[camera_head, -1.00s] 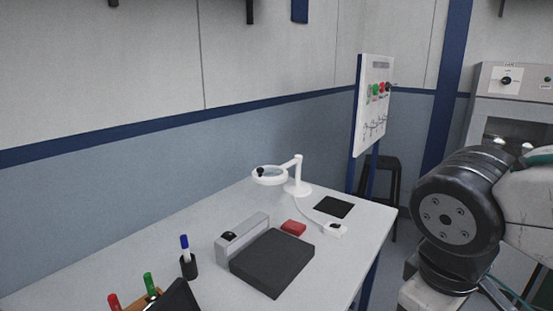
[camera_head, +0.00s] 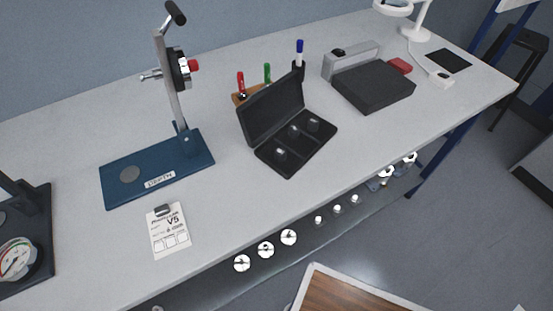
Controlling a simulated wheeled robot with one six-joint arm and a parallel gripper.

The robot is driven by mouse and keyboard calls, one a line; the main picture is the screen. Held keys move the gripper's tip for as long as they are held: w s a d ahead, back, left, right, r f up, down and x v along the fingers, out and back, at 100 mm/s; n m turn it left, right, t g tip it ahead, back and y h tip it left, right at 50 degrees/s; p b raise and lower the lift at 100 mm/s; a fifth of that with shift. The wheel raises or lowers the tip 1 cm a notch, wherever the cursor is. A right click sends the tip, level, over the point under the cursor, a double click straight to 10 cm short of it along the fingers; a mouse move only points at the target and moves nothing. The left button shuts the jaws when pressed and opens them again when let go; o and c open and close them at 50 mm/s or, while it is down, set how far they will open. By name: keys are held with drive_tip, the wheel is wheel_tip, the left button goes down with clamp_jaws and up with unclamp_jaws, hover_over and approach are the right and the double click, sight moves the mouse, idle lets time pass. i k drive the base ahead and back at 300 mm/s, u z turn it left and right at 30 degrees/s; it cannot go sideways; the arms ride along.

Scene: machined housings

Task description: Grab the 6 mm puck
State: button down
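An open black case (camera_head: 321,150) stands on the grey bench, its lid (camera_head: 272,108) raised on the left. Inside it sit three small grey pieces, apart from each other: a front one (camera_head: 280,154), a middle one (camera_head: 294,131) and a back one (camera_head: 313,125). They may be pucks; I cannot read any size on them. A white card (camera_head: 169,236) to the left bears "V5" and smaller text that looks like "6 mm", with a small dark grey piece (camera_head: 162,210) at its top edge. My gripper is not in view.
A blue depth stand (camera_head: 158,180) and a dial gauge stand (camera_head: 42,250) are on the left. Pens, a dark block (camera_head: 374,86) and a magnifier lamp (camera_head: 417,32) are behind and right. Several silver parts lie on a lower shelf. A wood-topped surface (camera_head: 345,293) is in front.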

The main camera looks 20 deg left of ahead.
sight(280, 153)
drive_tip(key=k, duration=0.65)
drive_tip(key=z, duration=0.9)
drive_tip(key=i, duration=0.7)
drive_tip(key=u, duration=2.25)
drive_tip(key=i, duration=0.5)
drive_tip(key=u, duration=0.1)
drive_tip(key=k, duration=0.5)
drive_tip(key=z, duration=0.7)
